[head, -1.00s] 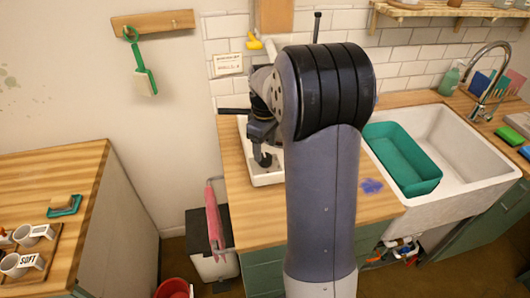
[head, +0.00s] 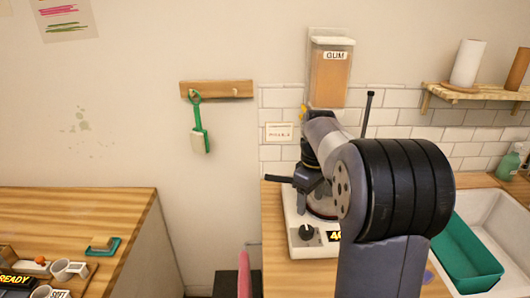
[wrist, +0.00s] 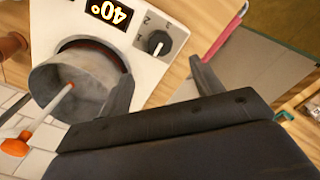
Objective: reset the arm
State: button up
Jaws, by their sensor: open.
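My arm rises in the head view and bends over the counter, with its end by a white heating plate (head: 298,236). My gripper (wrist: 160,85) is open in the wrist view, its two dark fingers apart with nothing between them. The plate also shows in the wrist view (wrist: 135,52), with a lit 40° display and a black knob. A grey pot (wrist: 72,85) stands on the plate beside the left finger. A stick with an orange end (wrist: 15,146) rests in the pot. My arm hides much of the plate and pot in the head view.
A gum dispenser (head: 330,75) hangs on the wall behind my arm. A teal basin (head: 462,250) sits in the sink to the right. A green brush (head: 199,130) hangs from a wooden rail. The left wooden counter (head: 70,220) holds cups and a sponge in a teal dish.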

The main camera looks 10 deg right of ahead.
aim_at(307, 229)
notch_tip(307, 229, down, 10)
jog(key=shift+f+p, duration=0.1)
jog(key=shift+p, duration=0.25)
dwell(0.4)
